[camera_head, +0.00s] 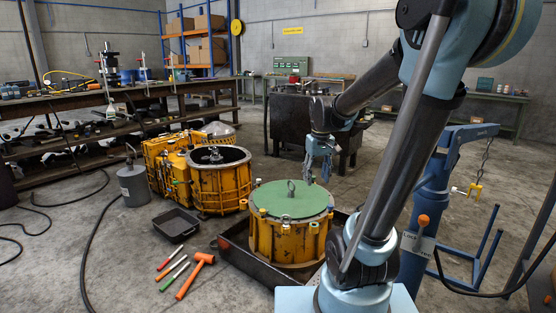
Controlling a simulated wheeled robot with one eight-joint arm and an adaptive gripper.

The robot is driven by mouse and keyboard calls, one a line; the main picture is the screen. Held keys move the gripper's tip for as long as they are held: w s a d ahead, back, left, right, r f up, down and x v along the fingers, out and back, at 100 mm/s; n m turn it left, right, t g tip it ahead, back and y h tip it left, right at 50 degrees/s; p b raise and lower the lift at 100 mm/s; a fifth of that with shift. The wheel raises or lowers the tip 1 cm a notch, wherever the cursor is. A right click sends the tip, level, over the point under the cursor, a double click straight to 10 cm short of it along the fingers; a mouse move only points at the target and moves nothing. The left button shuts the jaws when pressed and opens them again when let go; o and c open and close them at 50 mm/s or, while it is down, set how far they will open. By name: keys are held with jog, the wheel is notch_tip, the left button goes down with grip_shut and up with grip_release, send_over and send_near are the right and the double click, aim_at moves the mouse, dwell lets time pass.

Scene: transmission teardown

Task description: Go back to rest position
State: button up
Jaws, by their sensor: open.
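My gripper (319,172) hangs at the end of my arm in the upper middle of the head view, fingers pointing down. It is open and nothing shows between its fingers. It is above the right rear part of the yellow drum-shaped housing (272,238), apart from it as far as I can tell. Several small fittings sit around the lid's rim. My arm covers the right part of the view.
The housing stands in a dark tray (240,256). An open yellow housing (220,182) is behind left. An orange mallet (196,274) and hand tools lie on the floor. A blue hoist (432,200) stands at right, a long workbench (60,105) at left. Floor at front left has hoses.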

jog(key=s+d+f+m, duration=0.1)
jog(key=s+f, duration=0.3)
jog(key=s, duration=0.5)
jog(key=s+d+f+m, duration=0.2)
jog(key=s+d+f, duration=0.2)
jog(key=s, duration=0.6)
jog(key=shift+s+f+t, duration=0.25)
jog(key=shift+f+t, duration=0.15)
jog(key=shift+f, duration=0.1)
jog(key=shift+w+f, duration=0.2)
jog(key=shift+w, duration=0.25)
